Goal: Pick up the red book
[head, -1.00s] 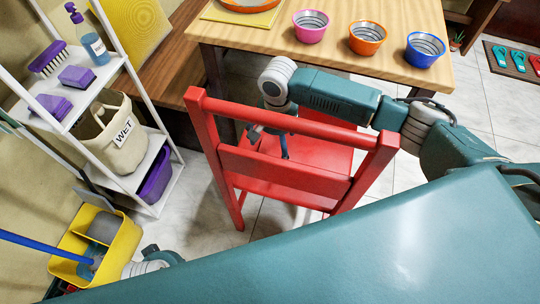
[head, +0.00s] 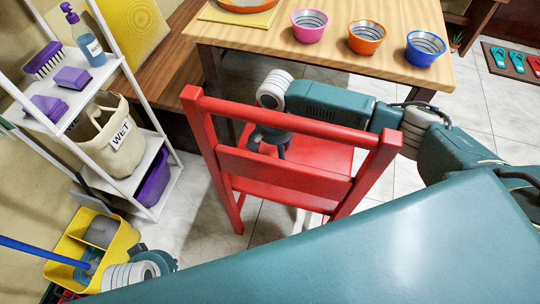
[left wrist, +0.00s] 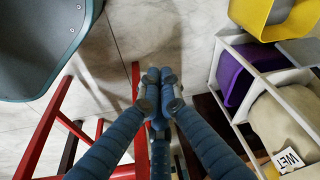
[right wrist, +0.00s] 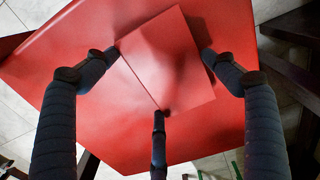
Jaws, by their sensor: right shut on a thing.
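The red book (right wrist: 170,60) shows in the right wrist view as a flat square against the red chair seat (right wrist: 60,45), nearly the same colour. My right gripper (right wrist: 158,75) has its fingers at opposite edges of the book and a third finger at the near edge; it is shut on the book. In the head view my right gripper (head: 268,138) is over the seat, behind the chair's backrest (head: 285,172), and I cannot make out the book there. My left gripper (left wrist: 157,78) is shut and empty, its fingertips together in the left wrist view.
The wooden table (head: 320,62) holds pink, orange and blue bowls, close behind my right arm. A white shelf (head: 150,195) with brushes, a bottle and a WET basket (head: 115,140) stands left. A yellow caddy (head: 70,245) is low left. Tiled floor is clear between shelf and chair.

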